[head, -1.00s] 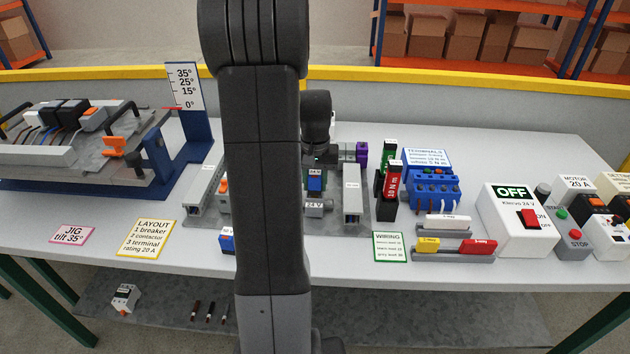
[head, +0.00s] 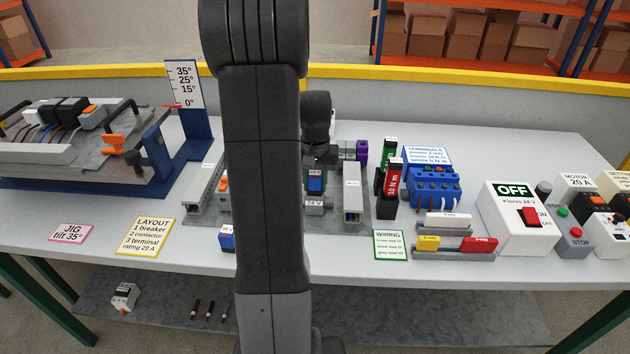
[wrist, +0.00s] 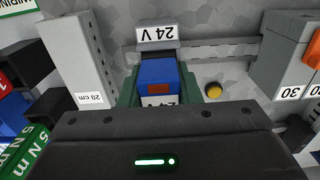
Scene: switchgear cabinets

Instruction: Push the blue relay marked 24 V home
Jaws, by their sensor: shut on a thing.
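The blue relay (wrist: 157,75) has a red-brown patch and a white label, partly cut off, that reads 24 V. It also shows in the head view (head: 315,183). My gripper (wrist: 160,88) is shut on it, with one green finger on each side. A grey socket marked 24 V (wrist: 158,36) lies at the relay's far end in the wrist view; it also shows in the head view (head: 314,204), just below the relay. I cannot tell whether a gap is left between relay and socket. My arm hides much of the surroundings in the head view.
A yellow-orange round button (wrist: 213,90) is close beside the right finger. Another blue-and-white block (head: 227,240) stands near the bench front. Red and green torque tools (head: 393,178) stand to the right.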

